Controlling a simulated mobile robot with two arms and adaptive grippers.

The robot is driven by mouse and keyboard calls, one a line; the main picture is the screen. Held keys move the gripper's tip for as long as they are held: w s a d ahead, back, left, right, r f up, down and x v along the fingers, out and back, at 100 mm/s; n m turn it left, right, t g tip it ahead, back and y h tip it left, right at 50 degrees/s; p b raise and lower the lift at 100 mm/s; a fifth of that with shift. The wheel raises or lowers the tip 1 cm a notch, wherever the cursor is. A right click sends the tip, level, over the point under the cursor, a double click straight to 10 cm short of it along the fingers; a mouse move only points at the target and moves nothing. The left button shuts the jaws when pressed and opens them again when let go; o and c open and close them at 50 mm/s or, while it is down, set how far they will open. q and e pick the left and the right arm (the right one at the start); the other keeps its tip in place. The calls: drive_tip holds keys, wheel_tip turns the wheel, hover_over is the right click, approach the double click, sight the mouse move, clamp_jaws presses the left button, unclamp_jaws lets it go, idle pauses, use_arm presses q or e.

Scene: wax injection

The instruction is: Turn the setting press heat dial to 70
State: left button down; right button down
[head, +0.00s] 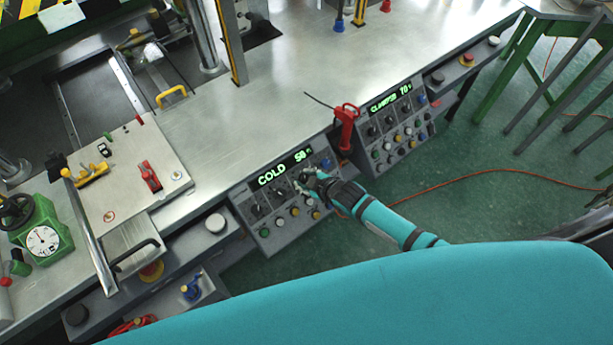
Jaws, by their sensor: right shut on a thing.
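A grey control panel (240,197) hangs on the front edge of the metal worktop, in the middle of the head view. Its lit green display (285,168) reads "COLD" and a number that looks like 50. Dark dials and coloured buttons sit below the display. My right gripper (306,182) is at the right part of this panel, just under the number, shut on a dial. The fingers mostly hide that dial, so its pointer cannot be read. My left gripper is not in view.
A second panel (398,122) to the right has a display that seems to read "CLAMPED 70". A red-handled tool (346,128) stands between the panels. A green gauge block (42,238) and a plate with a red toggle clamp (150,176) lie left. An orange cable crosses the green floor.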

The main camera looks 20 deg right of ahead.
drive_tip(key=shift+s+m+p, duration=0.1)
drive_tip(key=shift+m+p, duration=0.35)
drive_tip(key=shift+m, duration=1.45)
drive_tip(key=c, duration=1)
unclamp_jaws()
drive_tip(key=v, duration=1.2)
